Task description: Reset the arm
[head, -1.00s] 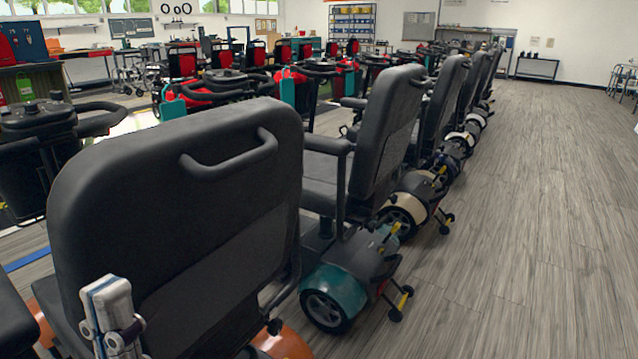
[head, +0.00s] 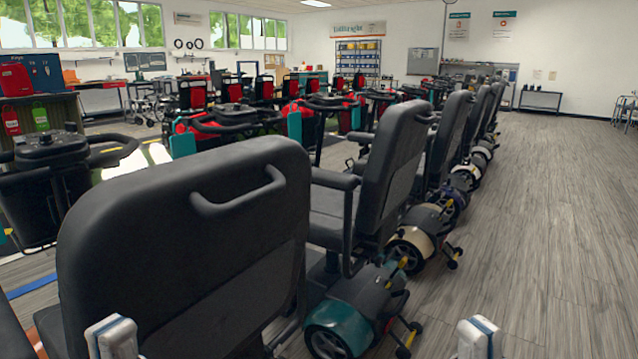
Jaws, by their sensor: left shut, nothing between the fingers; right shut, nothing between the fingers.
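My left gripper (head: 113,337) shows at the bottom left edge, in front of the nearest black seat back. Its white fingertips point up and lie together, with nothing between them. My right gripper (head: 478,337) shows at the bottom edge right of centre, over the grey floor. Its white fingertips are also together and empty. The lower parts of both grippers and the arms behind them are cut off by the frame.
A black scooter seat (head: 185,250) stands close in front. More scooters, one with a teal rear cover (head: 342,318), run in a row into the distance. The wood-look floor (head: 560,220) on the right is clear. Red scooters (head: 192,97) stand behind on the left.

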